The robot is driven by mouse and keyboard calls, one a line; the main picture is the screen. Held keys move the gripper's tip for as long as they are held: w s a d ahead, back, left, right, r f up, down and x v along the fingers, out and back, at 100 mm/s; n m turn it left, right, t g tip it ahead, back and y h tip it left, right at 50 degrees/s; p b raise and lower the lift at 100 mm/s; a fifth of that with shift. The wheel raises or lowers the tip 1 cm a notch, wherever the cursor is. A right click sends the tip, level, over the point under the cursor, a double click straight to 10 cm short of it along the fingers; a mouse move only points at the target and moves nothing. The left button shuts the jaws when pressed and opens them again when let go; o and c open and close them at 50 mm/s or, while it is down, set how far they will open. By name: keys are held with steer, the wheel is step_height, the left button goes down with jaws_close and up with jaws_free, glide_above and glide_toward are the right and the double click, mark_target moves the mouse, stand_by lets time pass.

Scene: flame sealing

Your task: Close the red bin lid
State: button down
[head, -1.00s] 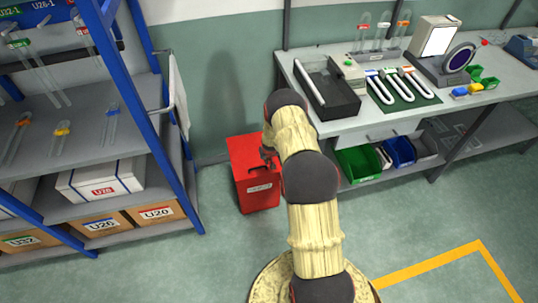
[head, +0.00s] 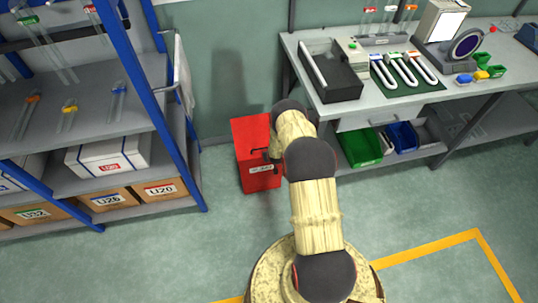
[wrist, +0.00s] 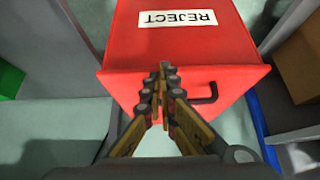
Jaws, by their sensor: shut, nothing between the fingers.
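The red bin (head: 262,181) stands on the floor by the wall, left of the workbench. Its red lid (head: 248,133) lies over the top, with no open gap or dark inside showing; whether it is fully seated I cannot tell. In the wrist view the bin's front (wrist: 178,46) carries an upside-down REJECT label, and a black handle (wrist: 207,98) sits on the adjoining red face. My gripper (wrist: 163,72) is shut and empty, in front of the red edge, left of the handle. In the head view my gripper (head: 268,153) is small beside the bin's front edge; contact is unclear.
A blue-framed shelf (head: 165,110) with boxes and glass tubes stands at left. The workbench (head: 400,98) is at right, with a green bin (head: 358,147) on its lower shelf. Floor in front of the red bin is clear.

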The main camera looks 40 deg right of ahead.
steer(key=shift+s+a+f+t+b, duration=0.1)
steer(key=shift+s+f+t+b, duration=0.1)
steer(key=shift+f+b, duration=0.35)
steer(key=shift+s+f+t+b, duration=0.1)
steer(key=shift+f+t+b, duration=0.15)
steer(key=shift+f, duration=0.45)
steer(key=shift+s+f, duration=0.1)
steer(key=shift+f, duration=0.05)
